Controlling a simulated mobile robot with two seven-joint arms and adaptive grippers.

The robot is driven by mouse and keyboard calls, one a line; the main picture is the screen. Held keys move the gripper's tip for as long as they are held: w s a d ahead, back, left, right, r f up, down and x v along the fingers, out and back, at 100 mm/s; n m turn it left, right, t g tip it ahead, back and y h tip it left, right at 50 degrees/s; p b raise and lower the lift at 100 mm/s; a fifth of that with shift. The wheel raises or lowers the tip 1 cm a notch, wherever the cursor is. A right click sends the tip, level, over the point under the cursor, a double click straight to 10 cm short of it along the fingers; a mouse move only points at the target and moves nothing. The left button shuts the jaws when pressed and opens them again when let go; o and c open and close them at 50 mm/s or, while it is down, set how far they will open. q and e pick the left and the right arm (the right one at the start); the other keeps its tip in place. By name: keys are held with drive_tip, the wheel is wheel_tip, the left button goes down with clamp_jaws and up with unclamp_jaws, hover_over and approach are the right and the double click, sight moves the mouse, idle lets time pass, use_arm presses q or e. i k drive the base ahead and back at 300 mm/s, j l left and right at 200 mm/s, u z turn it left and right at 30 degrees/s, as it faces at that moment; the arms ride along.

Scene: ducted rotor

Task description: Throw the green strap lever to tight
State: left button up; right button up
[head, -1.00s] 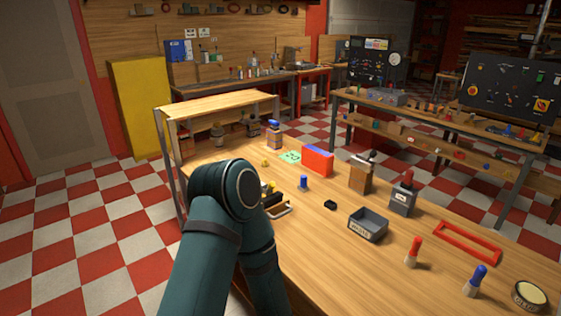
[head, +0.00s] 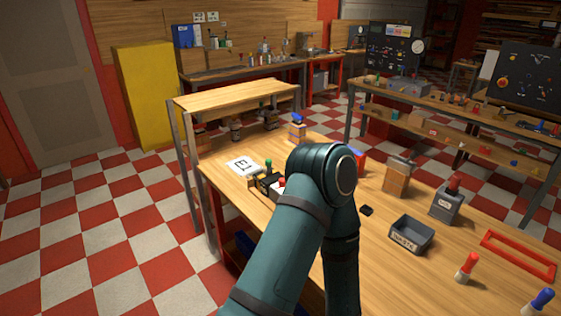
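A small green knob (head: 268,163) stands up at a dark fixture (head: 268,181) on the left part of the workbench, just left of my arm's elbow. It may be the strap lever's handle, but it is too small to tell, and no strap or lever position can be read. The fixture's right side is partly behind my teal arm, with a white and red bit showing at its edge. Neither of my grippers shows. One arm rises from the bottom centre, bends over the bench and hides what lies behind it.
A white marked card (head: 243,166) lies left of the fixture. A grey tray (head: 410,234), a brown block (head: 396,177), a grey block with a red knob (head: 446,202) and a red frame (head: 517,255) are to the right. A wooden shelf (head: 235,95) stands behind.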

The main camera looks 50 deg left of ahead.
sight(268, 161)
drive_tip(key=j+z, duration=0.2)
drive_tip(key=j, duration=0.45)
drive_tip(key=k+j+z, duration=0.2)
drive_tip(key=j, duration=0.45)
drive_tip(key=j+z, duration=0.15)
drive_tip(key=j, duration=0.5)
drive_tip(key=k+j, duration=0.1)
drive_tip(key=j, duration=0.4)
drive_tip(key=k+j, duration=0.1)
drive_tip(key=j, duration=0.85)
drive_tip(key=k+j+z, duration=0.1)
drive_tip(key=j, duration=0.4)
drive_tip(key=k, duration=0.05)
